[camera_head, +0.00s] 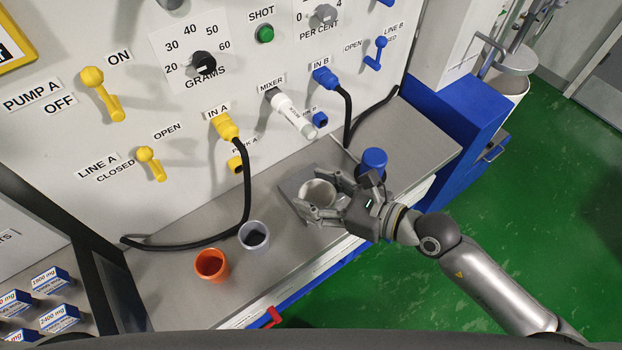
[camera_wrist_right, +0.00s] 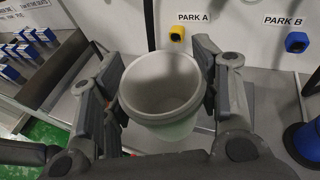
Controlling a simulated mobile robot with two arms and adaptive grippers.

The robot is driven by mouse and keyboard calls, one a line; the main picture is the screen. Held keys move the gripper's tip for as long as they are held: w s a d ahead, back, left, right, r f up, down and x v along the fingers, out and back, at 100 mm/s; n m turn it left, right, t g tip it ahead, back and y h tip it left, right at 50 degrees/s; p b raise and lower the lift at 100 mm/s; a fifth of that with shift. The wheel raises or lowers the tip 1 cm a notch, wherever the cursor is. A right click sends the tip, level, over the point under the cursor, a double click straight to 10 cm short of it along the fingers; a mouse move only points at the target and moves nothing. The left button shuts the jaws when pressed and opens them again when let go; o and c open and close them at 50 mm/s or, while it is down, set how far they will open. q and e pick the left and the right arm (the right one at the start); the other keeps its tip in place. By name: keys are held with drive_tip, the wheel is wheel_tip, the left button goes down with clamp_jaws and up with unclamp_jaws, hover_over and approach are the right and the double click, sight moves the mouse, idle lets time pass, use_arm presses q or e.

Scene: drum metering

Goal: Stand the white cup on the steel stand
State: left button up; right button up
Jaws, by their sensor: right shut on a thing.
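The white cup (camera_head: 318,192) is upright between the fingers of my right gripper (camera_head: 315,197), which is shut on it. In the right wrist view the cup (camera_wrist_right: 163,90) fills the space between the two fingers of the gripper (camera_wrist_right: 163,104), mouth up and empty. The steel stand (camera_head: 291,187) is a grey plate partly hidden beneath the cup and fingers. The cup is over the stand; I cannot tell whether its base touches it. My left gripper is not in view.
On the steel shelf stand a grey cup (camera_head: 253,236) and an orange cup (camera_head: 211,264) to the left. A blue cup (camera_head: 373,162) is close behind my right gripper. The panel's mixer spout (camera_head: 292,117) and black hoses (camera_head: 247,180) are behind.

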drive_tip(key=shift+w+a+f+b, duration=0.25)
drive_tip(key=shift+w+f+b, duration=0.25)
drive_tip(key=shift+w+f, duration=1.65)
drive_tip(key=shift+w+a+f+b, duration=0.2)
drive_tip(key=shift+w+f+b, duration=0.3)
drive_tip(key=shift+w+f, duration=1.7)
drive_tip(key=shift+w+a+f+b, duration=0.25)
drive_tip(key=shift+w+f+b, duration=0.25)
drive_tip(key=shift+w+f, duration=1.65)
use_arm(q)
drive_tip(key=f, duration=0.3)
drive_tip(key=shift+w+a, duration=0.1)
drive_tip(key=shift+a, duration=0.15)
use_arm(e)
drive_tip(key=shift+w+r, duration=0.1)
drive_tip(key=shift+r, duration=0.1)
drive_tip(key=shift+f+b, duration=0.3)
drive_tip(key=o, duration=1.1)
drive_tip(key=shift+r, duration=0.1)
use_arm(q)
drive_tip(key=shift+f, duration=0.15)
